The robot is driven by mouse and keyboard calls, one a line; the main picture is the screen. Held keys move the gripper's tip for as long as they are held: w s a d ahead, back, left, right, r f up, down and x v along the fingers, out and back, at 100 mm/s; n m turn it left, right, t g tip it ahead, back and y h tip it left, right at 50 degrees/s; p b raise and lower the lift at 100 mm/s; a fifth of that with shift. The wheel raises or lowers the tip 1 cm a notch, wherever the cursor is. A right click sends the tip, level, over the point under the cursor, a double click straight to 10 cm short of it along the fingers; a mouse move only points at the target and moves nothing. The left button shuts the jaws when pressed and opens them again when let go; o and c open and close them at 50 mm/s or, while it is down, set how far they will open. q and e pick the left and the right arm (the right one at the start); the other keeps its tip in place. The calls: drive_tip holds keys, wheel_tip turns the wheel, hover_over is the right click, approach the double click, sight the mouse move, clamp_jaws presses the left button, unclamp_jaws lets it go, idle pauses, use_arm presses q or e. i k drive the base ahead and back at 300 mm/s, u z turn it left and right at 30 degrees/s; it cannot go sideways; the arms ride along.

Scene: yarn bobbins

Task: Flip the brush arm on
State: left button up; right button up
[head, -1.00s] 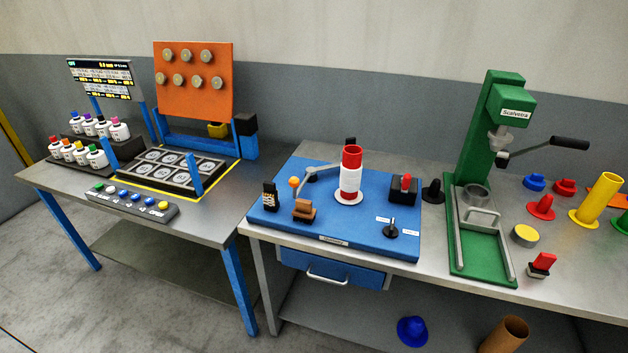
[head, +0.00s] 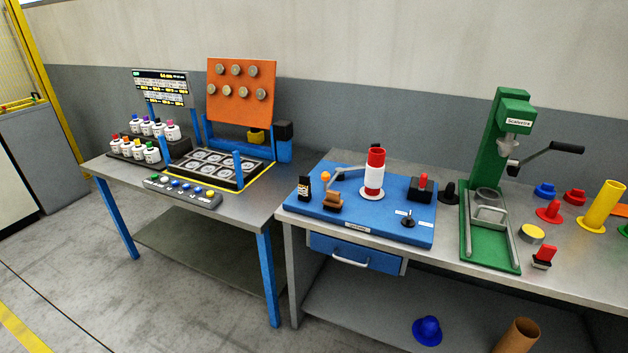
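The blue bobbin station board (head: 375,216) lies on the right-hand metal table. A grey brush arm (head: 346,173) with an orange ball (head: 326,176) at its left end reaches across the board's back left. A brown brush block (head: 333,201) sits below the ball. A red and white bobbin (head: 374,174) stands upright beside the arm's right end. A black box with a red switch (head: 422,186) and a small black lever (head: 408,219) stand on the board's right part. Neither gripper shows in the head view.
A green press (head: 495,180) with a black-handled lever (head: 552,155) stands right of the board. Coloured cones and a yellow tube (head: 602,207) stand farther right. The left table (head: 215,206) carries bottles and an orange panel. A gap separates the tables; floor in front is clear.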

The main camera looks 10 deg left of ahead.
sight(324, 175)
drive_tip(key=u, duration=0.25)
drive_tip(key=i, duration=1.55)
drive_tip(key=z, duration=0.7)
